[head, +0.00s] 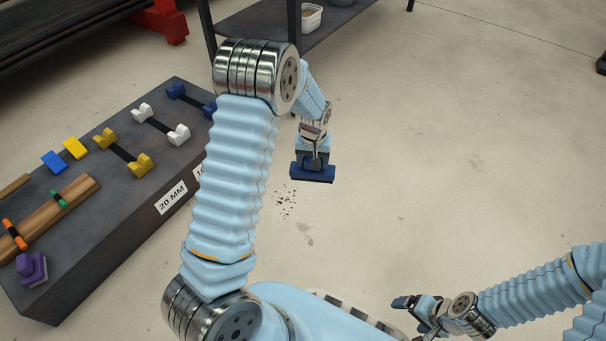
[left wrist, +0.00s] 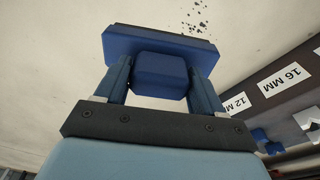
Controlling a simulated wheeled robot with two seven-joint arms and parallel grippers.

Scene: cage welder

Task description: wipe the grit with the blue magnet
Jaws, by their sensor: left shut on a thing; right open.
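The blue magnet (head: 312,174) is a dark blue bar with a block-shaped grip. My left gripper (head: 315,158) is shut on that grip and holds the magnet over the floor. In the left wrist view the magnet's bar (left wrist: 160,46) lies beyond the fingers, with the grip block between my left fingertips (left wrist: 160,75). The grit (head: 286,200) is a scatter of small dark specks on the pale floor, just left of and nearer than the magnet. It also shows past the bar in the left wrist view (left wrist: 197,17). My right gripper (head: 420,308) is open and empty at the lower right.
A dark bench (head: 105,250) on the left carries yellow, white and blue holders, wooden bars, a purple block and size labels. A dark shelf (head: 260,22) with a white tub (head: 311,17) stands at the back. The floor to the right is open.

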